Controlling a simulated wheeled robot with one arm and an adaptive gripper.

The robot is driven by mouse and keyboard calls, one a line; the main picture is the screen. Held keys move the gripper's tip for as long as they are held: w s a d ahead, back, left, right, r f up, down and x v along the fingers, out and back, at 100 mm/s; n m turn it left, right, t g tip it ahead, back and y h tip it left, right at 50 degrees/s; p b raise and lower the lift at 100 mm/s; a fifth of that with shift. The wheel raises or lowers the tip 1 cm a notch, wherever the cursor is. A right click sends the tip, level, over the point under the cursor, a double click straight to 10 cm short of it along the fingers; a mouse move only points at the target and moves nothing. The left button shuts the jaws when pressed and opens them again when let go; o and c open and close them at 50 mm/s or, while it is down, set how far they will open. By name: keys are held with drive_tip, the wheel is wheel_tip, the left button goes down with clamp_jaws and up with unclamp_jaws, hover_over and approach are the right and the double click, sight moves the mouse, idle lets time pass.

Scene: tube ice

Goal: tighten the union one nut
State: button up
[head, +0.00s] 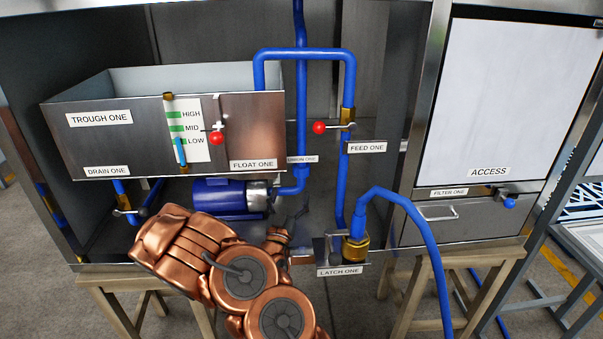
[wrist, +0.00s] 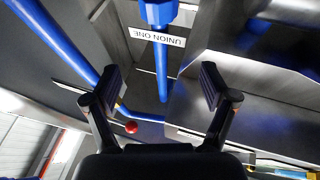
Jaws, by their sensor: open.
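The union one nut (head: 301,172) is a blue, wider fitting on the upright blue pipe, just below the UNION ONE label (head: 302,159) in the head view. In the wrist view the picture is upside down, and the blue faceted nut (wrist: 158,12) is cut by the top edge, above the label (wrist: 157,36). My gripper (wrist: 163,85) is open and empty. Its two dark fingers stand on either side of the pipe's line in the picture, apart from the nut. In the head view my copper arm reaches up from below, and the fingers are hard to make out there.
A blue pump motor (head: 226,199) sits left of the pipe, under the steel trough (head: 140,140). The feed pipe (head: 342,190) with its red-knobbed valve (head: 319,128) stands to the right. A brass fitting with a blue hose (head: 420,225) is by the LATCH ONE label (head: 339,271).

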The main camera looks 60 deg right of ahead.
sight(302, 166)
drive_tip(key=shift+w+d+f+b, duration=0.1)
drive_tip(key=shift+w+d+b, duration=0.1)
drive_tip(key=shift+d+b, duration=0.65)
drive_tip(key=shift+w+d+f+b, duration=0.15)
drive_tip(key=shift+d+b, duration=0.25)
drive_tip(key=shift+b, duration=1)
drive_tip(key=shift+w+d+b, duration=0.2)
drive_tip(key=shift+d+b, duration=0.4)
drive_tip(key=shift+b, duration=0.5)
drive_tip(key=shift+w+d+r+b, duration=0.1)
drive_tip(key=shift+d+b, duration=0.05)
drive_tip(key=shift+b, duration=0.15)
drive_tip(key=x, duration=0.2)
drive_tip(key=f+x, duration=0.1)
drive_tip(key=x, duration=0.5)
drive_tip(key=shift+w+d+f, duration=0.1)
drive_tip(key=shift+d+f, duration=0.15)
drive_tip(key=shift+d, duration=0.1)
drive_tip(key=shift+x, duration=0.75)
